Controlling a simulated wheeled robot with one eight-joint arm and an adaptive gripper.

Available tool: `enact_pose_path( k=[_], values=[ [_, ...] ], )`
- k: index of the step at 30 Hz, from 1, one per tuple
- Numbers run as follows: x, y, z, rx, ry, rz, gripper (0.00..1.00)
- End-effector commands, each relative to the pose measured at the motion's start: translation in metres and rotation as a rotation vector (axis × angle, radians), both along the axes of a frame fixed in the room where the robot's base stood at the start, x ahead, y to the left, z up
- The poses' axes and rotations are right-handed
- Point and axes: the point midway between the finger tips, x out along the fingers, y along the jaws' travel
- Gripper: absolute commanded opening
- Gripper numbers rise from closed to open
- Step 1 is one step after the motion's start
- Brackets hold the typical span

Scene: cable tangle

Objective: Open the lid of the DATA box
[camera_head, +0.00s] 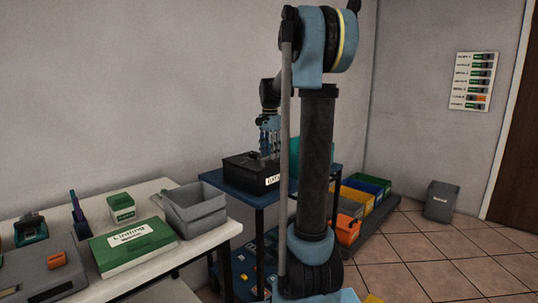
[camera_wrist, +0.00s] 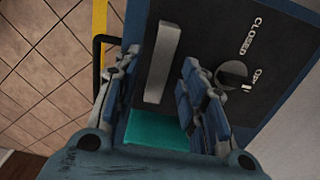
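The black DATA box (camera_head: 240,178) stands on a blue table, its white label facing front; its lid looks shut. In the wrist view, the dark lid (camera_wrist: 205,45) carries a grey bar handle (camera_wrist: 163,60) and a round knob (camera_wrist: 232,72) beside the words CLOSED and OPEN. I cannot clearly tell which word the knob points to. My gripper (camera_head: 269,150) is over the box. In the wrist view my gripper (camera_wrist: 157,85) is open, with one finger on each side of the handle's near end. Contact with the handle cannot be told.
A teal bin (camera_head: 318,155) stands on the blue table (camera_head: 225,187) behind my arm. Coloured bins (camera_head: 365,185) and a grey bin (camera_head: 441,201) stand at right.

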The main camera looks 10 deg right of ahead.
Motion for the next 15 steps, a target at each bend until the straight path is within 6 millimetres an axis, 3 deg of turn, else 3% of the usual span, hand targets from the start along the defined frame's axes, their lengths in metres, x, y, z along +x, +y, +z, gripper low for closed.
enact_pose_path(
  k=[11, 12, 15],
  values=[
    [0.0001, 0.0001, -0.0064, 0.0, 0.0, 0.0, 0.38],
    [0.0001, 0.0001, -0.0064, 0.0, 0.0, 0.0, 0.36],
    [0.0001, 0.0001, -0.0063, 0.0, 0.0, 0.0, 0.13]
  ],
)
